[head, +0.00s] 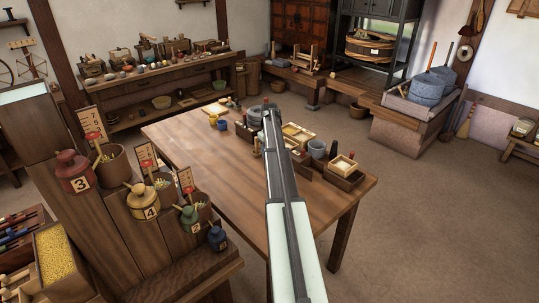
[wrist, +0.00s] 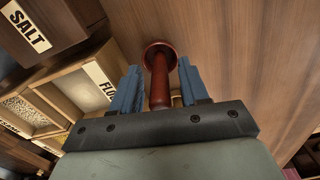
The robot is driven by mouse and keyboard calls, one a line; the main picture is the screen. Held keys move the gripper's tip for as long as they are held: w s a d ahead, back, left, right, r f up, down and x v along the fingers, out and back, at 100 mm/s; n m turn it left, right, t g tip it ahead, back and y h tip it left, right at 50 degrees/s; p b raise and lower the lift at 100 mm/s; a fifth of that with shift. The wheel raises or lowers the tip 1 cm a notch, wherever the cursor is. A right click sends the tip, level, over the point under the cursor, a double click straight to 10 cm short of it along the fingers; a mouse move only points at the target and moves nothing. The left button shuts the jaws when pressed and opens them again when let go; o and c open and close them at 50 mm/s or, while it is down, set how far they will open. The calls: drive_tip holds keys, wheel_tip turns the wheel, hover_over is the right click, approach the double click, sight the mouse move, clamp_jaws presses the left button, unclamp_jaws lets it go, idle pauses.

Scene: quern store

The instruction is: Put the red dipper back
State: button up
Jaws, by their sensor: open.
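A dark red turned piece (wrist: 160,70) with a round, flared end shows in the wrist view. It may be the red dipper, but I see only its shaft and end. It lies between the two blue fingers of my gripper (wrist: 158,86), with a gap on each side. My gripper is open, and the near end of the piece is hidden behind the gripper body. In the head view my gripper (head: 268,107) is over the far part of the wooden table (head: 190,137), among small boxes, and its fingers are too small to make out.
A box labelled SALT (wrist: 25,25) and one with a partly hidden label, FLOU (wrist: 98,80), stand close left of the fingers. Blue and yellow cups, trays and a grey cup (head: 316,148) crowd the table. A stepped stand (head: 130,240) holds numbered jars. The table's near left is bare.

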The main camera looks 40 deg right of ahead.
wheel_tip(320, 180, up, 11)
drive_tip(key=shift+f, duration=0.1)
idle(0.3)
idle(0.4)
